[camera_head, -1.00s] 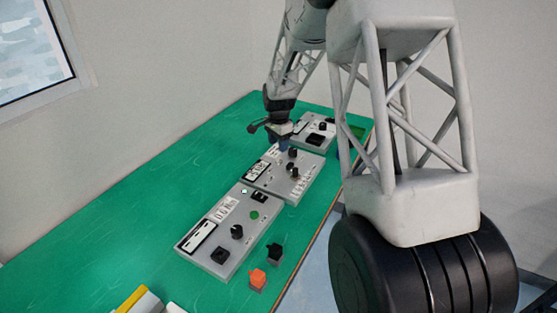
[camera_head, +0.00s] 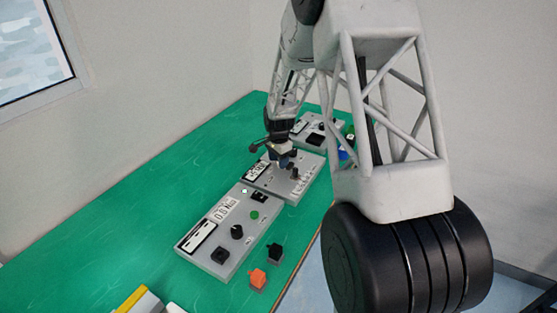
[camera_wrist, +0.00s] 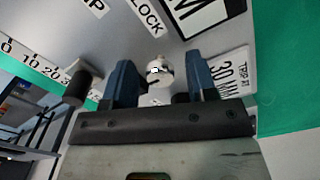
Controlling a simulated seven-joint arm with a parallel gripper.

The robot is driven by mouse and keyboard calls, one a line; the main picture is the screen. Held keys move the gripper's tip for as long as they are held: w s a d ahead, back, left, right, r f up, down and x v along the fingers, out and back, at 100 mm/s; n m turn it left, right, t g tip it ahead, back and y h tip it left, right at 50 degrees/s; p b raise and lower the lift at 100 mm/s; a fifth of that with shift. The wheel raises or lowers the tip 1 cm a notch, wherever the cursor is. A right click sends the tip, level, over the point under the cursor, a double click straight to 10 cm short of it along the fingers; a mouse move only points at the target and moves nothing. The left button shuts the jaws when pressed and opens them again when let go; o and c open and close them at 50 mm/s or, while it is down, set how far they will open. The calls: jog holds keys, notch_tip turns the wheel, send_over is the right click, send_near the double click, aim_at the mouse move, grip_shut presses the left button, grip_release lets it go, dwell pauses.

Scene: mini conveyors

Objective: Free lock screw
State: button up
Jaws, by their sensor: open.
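The lock screw (camera_wrist: 158,70), a small silver rounded knob, stands on a grey panel (camera_wrist: 200,43) below a printed "LOCK" label (camera_wrist: 146,14). My gripper (camera_wrist: 160,64) is open, with one blue finger on each side of the screw. Gaps show between the screw and both fingers. In the head view my gripper (camera_head: 283,162) hangs over the middle grey panel (camera_head: 272,187) and hides the screw there.
A black knob (camera_wrist: 77,90) stands left of the fingers, near a printed number scale (camera_wrist: 30,62). A nearer panel (camera_head: 215,256) carries black knobs and a green button (camera_head: 254,215). An orange switch (camera_head: 257,278) and a black switch (camera_head: 274,252) lie near the table's edge.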

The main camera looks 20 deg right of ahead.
jog(key=shift+c, duration=0.4)
jog(key=c, duration=0.8)
jog(key=shift+c, duration=0.2)
jog(key=shift+n, duration=0.5)
jog(key=n, duration=0.8)
jog(key=shift+d+n, duration=0.1)
jog(key=shift+n, duration=0.3)
jog(key=n, duration=0.8)
jog(key=shift+d+n, duration=0.1)
jog(key=shift+n, duration=0.2)
